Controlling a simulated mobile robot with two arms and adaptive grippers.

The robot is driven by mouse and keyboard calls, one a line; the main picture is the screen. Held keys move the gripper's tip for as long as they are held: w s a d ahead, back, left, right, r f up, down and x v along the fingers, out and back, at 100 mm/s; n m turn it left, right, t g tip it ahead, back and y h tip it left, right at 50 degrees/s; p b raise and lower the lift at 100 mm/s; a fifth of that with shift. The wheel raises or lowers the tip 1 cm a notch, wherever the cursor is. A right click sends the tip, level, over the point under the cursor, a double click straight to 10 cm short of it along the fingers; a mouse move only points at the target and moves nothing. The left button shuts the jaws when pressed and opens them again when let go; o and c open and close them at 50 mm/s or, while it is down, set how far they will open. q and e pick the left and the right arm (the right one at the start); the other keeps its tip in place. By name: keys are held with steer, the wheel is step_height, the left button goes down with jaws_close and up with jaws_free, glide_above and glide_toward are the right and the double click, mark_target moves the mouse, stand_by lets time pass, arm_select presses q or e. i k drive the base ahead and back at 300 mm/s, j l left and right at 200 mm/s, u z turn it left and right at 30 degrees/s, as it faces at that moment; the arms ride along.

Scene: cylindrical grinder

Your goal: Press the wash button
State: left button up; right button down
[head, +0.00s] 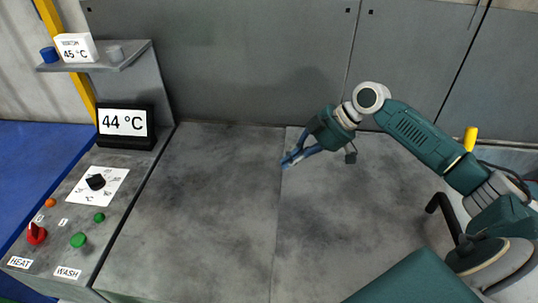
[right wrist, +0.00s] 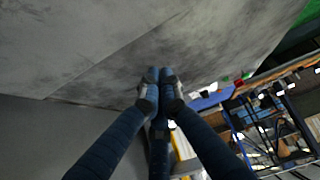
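The large green button (head: 78,240) sits on the grey control panel at the lower left of the head view, above the WASH label (head: 67,272). My right gripper (head: 286,163) is over the middle of the grey metal surface, well to the right of the button and apart from it. In the right wrist view its blue fingers (right wrist: 159,75) come together at the tips, with nothing seen between them. My left gripper is not in view.
A red HEAT knob (head: 36,233), a small green light (head: 99,217), an orange one (head: 50,203) and a black dial (head: 95,182) share the panel. A display (head: 124,122) reading 44 °C stands behind. The wide grey surface (head: 200,210) is clear.

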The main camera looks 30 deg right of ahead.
mark_target(78, 240)
steer(key=k+j, duration=1.2)
steer(key=k, duration=0.1)
